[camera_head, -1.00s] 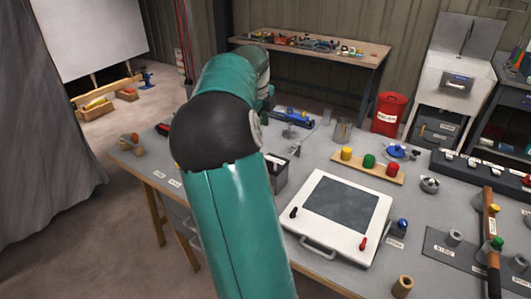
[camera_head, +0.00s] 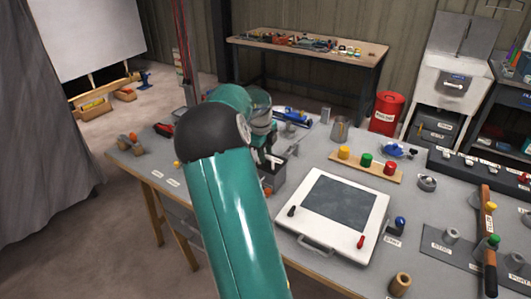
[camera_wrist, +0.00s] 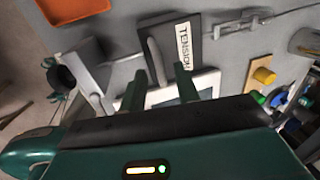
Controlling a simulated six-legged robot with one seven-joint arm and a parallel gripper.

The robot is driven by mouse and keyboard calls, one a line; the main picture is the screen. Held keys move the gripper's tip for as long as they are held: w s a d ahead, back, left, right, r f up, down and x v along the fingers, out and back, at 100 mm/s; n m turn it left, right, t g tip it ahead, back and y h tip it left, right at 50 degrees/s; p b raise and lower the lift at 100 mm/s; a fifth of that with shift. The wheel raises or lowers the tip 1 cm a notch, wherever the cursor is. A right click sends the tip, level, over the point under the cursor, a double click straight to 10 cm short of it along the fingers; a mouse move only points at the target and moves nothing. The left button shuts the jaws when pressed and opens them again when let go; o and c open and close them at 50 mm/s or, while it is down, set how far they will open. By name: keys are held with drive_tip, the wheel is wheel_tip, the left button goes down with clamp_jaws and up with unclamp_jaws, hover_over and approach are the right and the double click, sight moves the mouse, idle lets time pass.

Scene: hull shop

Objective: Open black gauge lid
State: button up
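The black gauge box (camera_head: 271,178) stands on the grey bench, left of the white framed panel, partly hidden by my arm. In the wrist view its dark lid (camera_wrist: 207,50) carries a white TENSION label (camera_wrist: 183,47) and a pale grey bar, likely the handle (camera_wrist: 154,62). The lid looks shut. My gripper (camera_wrist: 160,74) is open, its two teal fingers apart, with the near end of the bar between them in the picture. I cannot tell whether they touch it. In the head view my wrist is just above the box.
The white framed panel (camera_head: 373,228) lies close on the right. Behind it is a wooden strip (camera_head: 366,166) with yellow, green and red knobs. A metal cup (camera_head: 340,129) stands farther back. An orange tray (camera_wrist: 72,8) shows in the wrist view.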

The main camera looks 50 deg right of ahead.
drive_tip(key=shift+f, duration=0.15)
clamp_jaws()
